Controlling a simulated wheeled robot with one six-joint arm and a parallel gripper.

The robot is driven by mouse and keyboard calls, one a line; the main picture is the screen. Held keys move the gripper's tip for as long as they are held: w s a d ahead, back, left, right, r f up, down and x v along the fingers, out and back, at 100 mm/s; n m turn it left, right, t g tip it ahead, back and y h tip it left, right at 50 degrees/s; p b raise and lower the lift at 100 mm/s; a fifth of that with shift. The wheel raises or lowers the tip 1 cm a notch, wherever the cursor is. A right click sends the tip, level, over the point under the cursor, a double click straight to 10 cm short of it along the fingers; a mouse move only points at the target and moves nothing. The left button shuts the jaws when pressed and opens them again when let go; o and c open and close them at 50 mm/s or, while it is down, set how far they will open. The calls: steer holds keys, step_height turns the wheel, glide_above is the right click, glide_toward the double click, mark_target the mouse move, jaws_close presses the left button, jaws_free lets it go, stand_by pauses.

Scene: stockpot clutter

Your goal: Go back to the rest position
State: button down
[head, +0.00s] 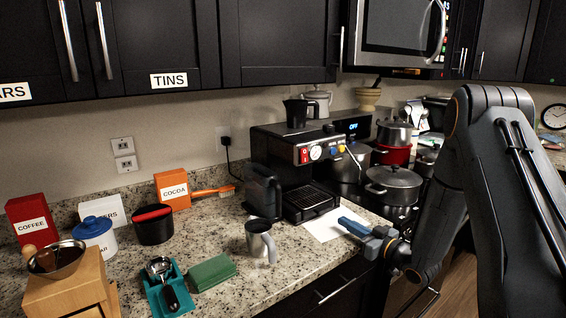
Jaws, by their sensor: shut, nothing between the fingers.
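My gripper (352,226) is shut and empty, with its blue fingers pointing left. It appears above the front edge of the counter, over or near a white sheet of paper (322,231). My arm comes in from the right and fills much of that side. A large dark stockpot (394,185) with a lid stands on the stove behind the gripper.
A black coffee machine (299,146) stands behind the paper. Left are a green block (211,273), a teal tray (164,292), a black bin (154,226) and a wooden grinder (68,284). Dark cabinets (200,40) hang above.

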steer(key=shift+w+r+m+g+h, duration=0.3)
steer(key=shift+w+r+h, duration=0.1)
steer(key=shift+h, duration=0.5)
steer(key=shift+d+r+m+h, duration=0.15)
steer(key=shift+d+m+h, duration=0.15)
steer(key=shift+h, duration=0.6)
steer(key=s+g+h, duration=0.1)
steer(key=s+d+m+g+h, duration=0.1)
steer(key=s+h, duration=0.1)
steer(key=s+d+r+m+g+h, duration=0.1)
steer(key=shift+s+h, duration=0.3)
steer(key=shift+h, duration=0.1)
steer(key=s+a+m+g+h, duration=0.1)
steer(key=s+g, duration=0.3)
steer(key=s, duration=1.1)
steer(key=s+a+r+m+g+h, duration=0.1)
steer(key=s+a+m+g, duration=0.2)
steer(key=s, duration=1.2)
steer(key=g, duration=0.2)
steer(key=shift+s+r+g, duration=0.2)
steer(key=shift+r+g, duration=0.1)
